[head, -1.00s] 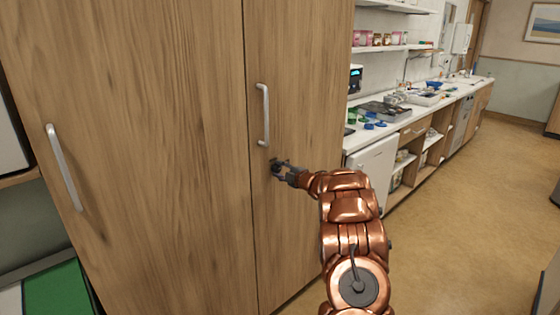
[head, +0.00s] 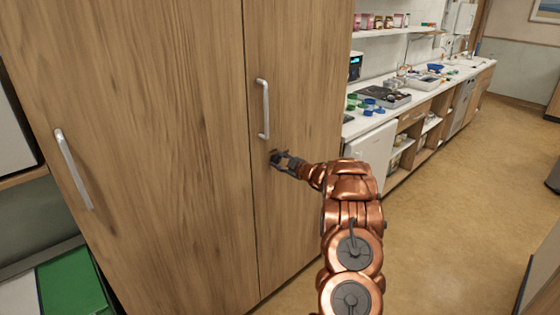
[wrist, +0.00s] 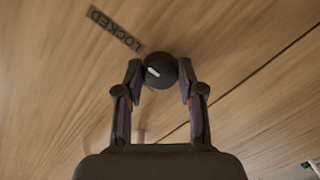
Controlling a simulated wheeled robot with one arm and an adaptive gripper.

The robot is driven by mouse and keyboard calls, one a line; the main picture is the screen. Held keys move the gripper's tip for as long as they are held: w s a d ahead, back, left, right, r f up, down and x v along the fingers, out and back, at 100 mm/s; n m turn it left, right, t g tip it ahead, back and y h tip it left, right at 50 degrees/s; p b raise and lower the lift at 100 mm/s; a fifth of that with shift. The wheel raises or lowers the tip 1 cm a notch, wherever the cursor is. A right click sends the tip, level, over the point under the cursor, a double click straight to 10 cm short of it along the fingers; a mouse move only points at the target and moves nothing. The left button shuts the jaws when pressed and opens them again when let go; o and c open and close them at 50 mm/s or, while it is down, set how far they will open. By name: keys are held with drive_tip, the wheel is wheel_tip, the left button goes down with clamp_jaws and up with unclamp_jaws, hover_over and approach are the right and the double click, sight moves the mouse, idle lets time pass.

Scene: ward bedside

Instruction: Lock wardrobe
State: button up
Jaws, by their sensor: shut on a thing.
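The wooden wardrobe (head: 170,130) has two closed doors with a vertical seam between them. A dark round knob (wrist: 160,71) sits on the right door, below its metal handle (head: 262,108). The knob has a short white mark on its left half in the wrist view, slanting up to the left. A label reading LOCKED (wrist: 115,28) is on the door at the knob's upper left in that view. My gripper (head: 277,159) is shut on the knob, with one finger on each side in the wrist view (wrist: 160,76). In the head view the knob is largely hidden by the fingers.
The left door has its own handle (head: 73,169). Right of the wardrobe, a long counter (head: 425,90) holds trays and small items. The floor (head: 450,200) in front of it is clear. A green surface (head: 68,285) is at the lower left.

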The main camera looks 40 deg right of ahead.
drive_tip(key=o, duration=1.1)
drive_tip(key=shift+o, duration=0.2)
drive_tip(key=s+r, duration=0.1)
drive_tip(key=s, duration=1.1)
drive_tip(key=shift+a+r, duration=0.15)
